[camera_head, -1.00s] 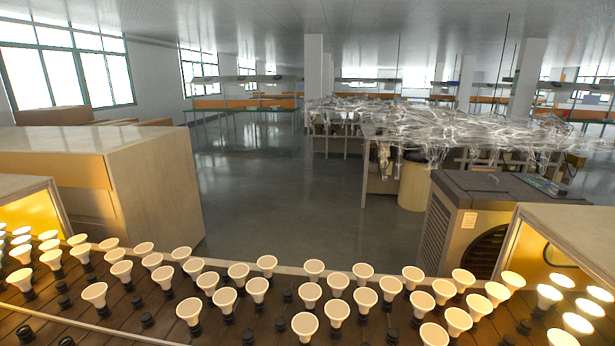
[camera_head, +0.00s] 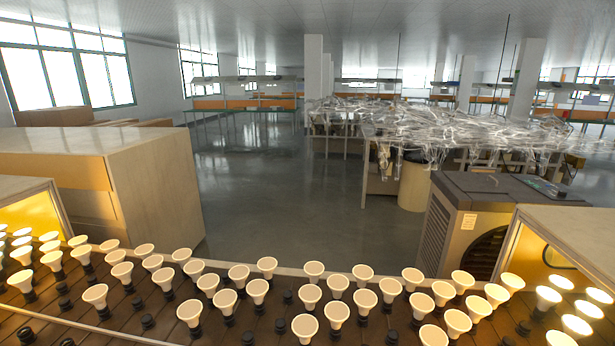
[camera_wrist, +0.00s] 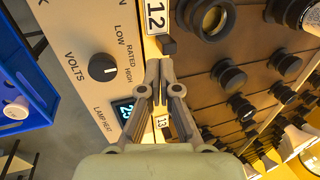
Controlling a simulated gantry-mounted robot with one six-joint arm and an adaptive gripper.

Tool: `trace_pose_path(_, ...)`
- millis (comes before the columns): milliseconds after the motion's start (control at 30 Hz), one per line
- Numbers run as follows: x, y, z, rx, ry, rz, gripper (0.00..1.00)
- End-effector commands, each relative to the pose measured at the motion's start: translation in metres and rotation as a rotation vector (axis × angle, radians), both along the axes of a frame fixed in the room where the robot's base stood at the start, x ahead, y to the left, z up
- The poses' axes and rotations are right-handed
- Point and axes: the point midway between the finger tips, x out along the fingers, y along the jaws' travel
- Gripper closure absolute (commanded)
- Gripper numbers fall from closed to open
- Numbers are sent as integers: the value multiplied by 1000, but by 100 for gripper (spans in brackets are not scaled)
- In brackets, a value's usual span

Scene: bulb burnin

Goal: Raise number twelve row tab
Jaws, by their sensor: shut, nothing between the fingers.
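In the wrist view a white label reading 12 (camera_wrist: 156,16) is at the top edge of a pale panel. A small dark tab (camera_wrist: 168,46) sits just below this label. My gripper (camera_wrist: 160,66) is shut and empty, its fingertips just below the tab. I cannot tell whether they touch it. A second label reading 13 (camera_wrist: 163,122) shows between the finger linkages, and my fingers and gripper body hide the panel around it. My gripper does not show in the head view.
Beside the labels are a black VOLTS knob (camera_wrist: 103,68), a lit display (camera_wrist: 123,109) and several dark sockets (camera_wrist: 232,77). A blue tray (camera_wrist: 38,92) lies at the left. In the head view, several rows of lit bulbs (camera_head: 257,290) stand on a brown bed between cabinets.

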Motion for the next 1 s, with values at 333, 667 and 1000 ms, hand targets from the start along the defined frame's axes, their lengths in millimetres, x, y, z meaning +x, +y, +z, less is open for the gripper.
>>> trace_pose_path(333,-3,1,2,0,0,0,100)
trace_pose_path(667,-3,0,2,0,0,0,100)
trace_pose_path(1000,-7,1,4,0,0,-1,100)
